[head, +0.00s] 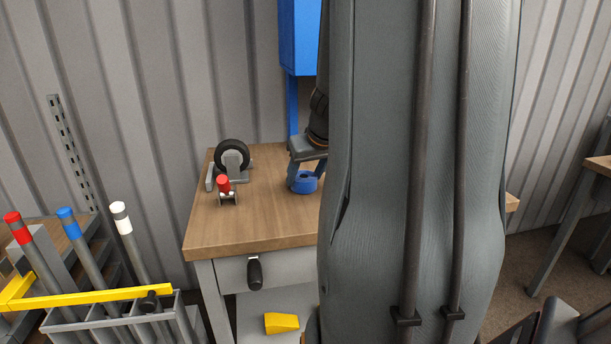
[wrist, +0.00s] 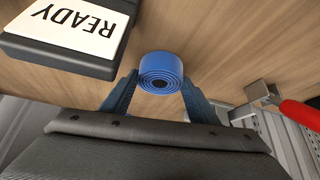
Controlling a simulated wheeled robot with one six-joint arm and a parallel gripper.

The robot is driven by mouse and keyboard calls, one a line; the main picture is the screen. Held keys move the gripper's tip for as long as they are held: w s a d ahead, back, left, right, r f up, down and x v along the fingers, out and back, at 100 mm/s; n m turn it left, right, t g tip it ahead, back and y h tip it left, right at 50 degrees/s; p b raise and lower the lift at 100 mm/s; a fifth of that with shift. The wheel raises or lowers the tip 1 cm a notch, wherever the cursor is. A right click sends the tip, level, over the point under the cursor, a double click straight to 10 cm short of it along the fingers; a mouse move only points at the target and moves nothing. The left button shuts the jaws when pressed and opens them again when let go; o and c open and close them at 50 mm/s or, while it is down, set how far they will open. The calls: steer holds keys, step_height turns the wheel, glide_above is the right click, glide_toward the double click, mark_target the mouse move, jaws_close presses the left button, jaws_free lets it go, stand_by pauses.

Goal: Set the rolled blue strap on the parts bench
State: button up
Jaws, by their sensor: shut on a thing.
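The rolled blue strap (head: 305,182) is at the wooden top of the parts bench (head: 252,226) in the head view. My gripper (head: 306,174) is shut on it, its fingers coming down from above. In the wrist view the strap (wrist: 161,72) shows as a coil between the two blue-grey fingertips (wrist: 160,85), with the wood of the bench top (wrist: 220,40) behind it. Whether the strap touches the bench top I cannot tell. My arm hides the right part of the bench in the head view.
A black caster wheel (head: 232,157) and a red-topped clamp (head: 224,188) stand on the bench left of the strap. A READY sign (wrist: 80,28) lies close by in the wrist view. A rack with coloured poles (head: 90,318) stands at left. The bench's front left is bare.

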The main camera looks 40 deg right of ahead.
steer(key=shift+f, duration=0.1)
steer(key=o, duration=1.1)
